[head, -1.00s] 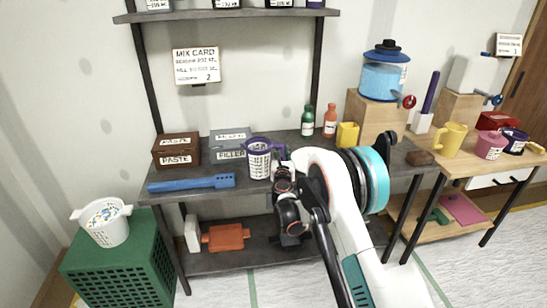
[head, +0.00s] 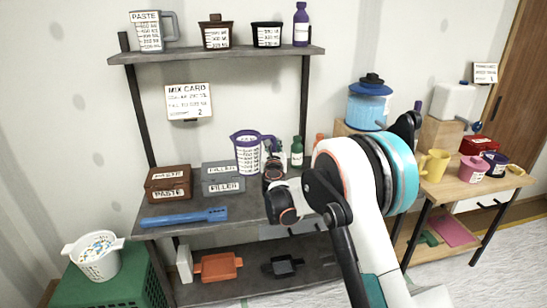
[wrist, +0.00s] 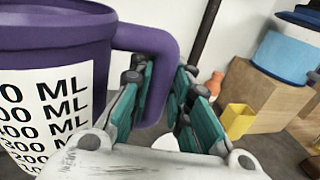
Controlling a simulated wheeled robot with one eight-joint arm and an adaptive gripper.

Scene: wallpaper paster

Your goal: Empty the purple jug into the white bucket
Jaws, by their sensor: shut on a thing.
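The purple jug (head: 248,152) is upright with a white measuring label on its side, and it appears raised above the dark workbench. My gripper (head: 273,160) is to the right of it, shut on its handle; in the wrist view my gripper's green fingers (wrist: 160,100) lie on both sides of the handle, and the purple jug (wrist: 45,30) fills the left. The jug's contents are hidden. The white bucket (head: 97,268) with side handles stands on a green crate at the lower left, well left of the jug, with colourful specked material at its top.
An upper shelf (head: 190,56) with containers hangs above. A shelf post rises between jug and bucket.

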